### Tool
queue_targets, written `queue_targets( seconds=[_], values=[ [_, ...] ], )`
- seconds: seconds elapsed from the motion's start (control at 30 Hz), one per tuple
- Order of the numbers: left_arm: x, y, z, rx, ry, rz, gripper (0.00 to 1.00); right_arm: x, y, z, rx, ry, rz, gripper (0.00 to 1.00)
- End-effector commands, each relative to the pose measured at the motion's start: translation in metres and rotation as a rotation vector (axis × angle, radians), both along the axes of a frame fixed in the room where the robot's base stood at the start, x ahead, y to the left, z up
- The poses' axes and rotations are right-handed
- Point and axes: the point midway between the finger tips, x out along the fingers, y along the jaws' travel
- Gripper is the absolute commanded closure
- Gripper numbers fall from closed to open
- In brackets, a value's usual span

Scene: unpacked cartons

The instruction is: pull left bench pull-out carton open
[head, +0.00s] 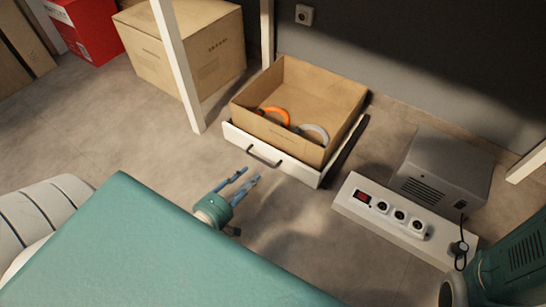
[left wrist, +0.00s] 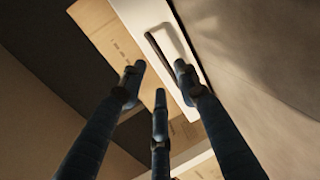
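The pull-out carton (head: 278,135) is an open brown box behind a white front panel (head: 300,172) with a dark bar handle (head: 264,157). An orange ring-shaped item and a grey one lie inside it. A dark rail shows along its right side. My left gripper (head: 246,178) is just in front of the handle, apart from it, with its fingers spread and empty. In the left wrist view, the handle (left wrist: 172,55) and white panel lie beyond the three separated fingertips (left wrist: 158,85). My right gripper is not visible.
A closed brown carton (head: 185,50) and a red box (head: 85,28) stand at the upper left. A white post (head: 178,65) rises left of the pull-out. At right are a power strip (head: 350,207) and a grey box (head: 445,170). Floor left of the panel is clear.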

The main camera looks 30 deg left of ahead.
Motion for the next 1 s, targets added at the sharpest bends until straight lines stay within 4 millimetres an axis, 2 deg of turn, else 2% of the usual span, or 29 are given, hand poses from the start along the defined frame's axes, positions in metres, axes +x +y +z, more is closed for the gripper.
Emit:
queue_targets(
  seconds=[0.3,0.5,0.7,0.97,1.0],
  values=[
    [0.056,-0.005,-0.016,0.000,-0.006,0.000,0.68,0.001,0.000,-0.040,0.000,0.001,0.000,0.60],
    [0.086,-0.007,-0.021,0.001,-0.005,0.000,0.68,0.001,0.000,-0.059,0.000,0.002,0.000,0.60],
    [0.100,-0.008,-0.021,0.000,-0.002,0.000,0.68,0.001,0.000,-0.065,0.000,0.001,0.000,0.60],
    [0.101,-0.008,-0.020,0.000,-0.001,0.000,0.68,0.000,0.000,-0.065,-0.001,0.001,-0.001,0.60],
    [0.101,-0.008,-0.020,0.000,-0.001,0.000,0.72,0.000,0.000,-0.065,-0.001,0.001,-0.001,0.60]
  ],
)
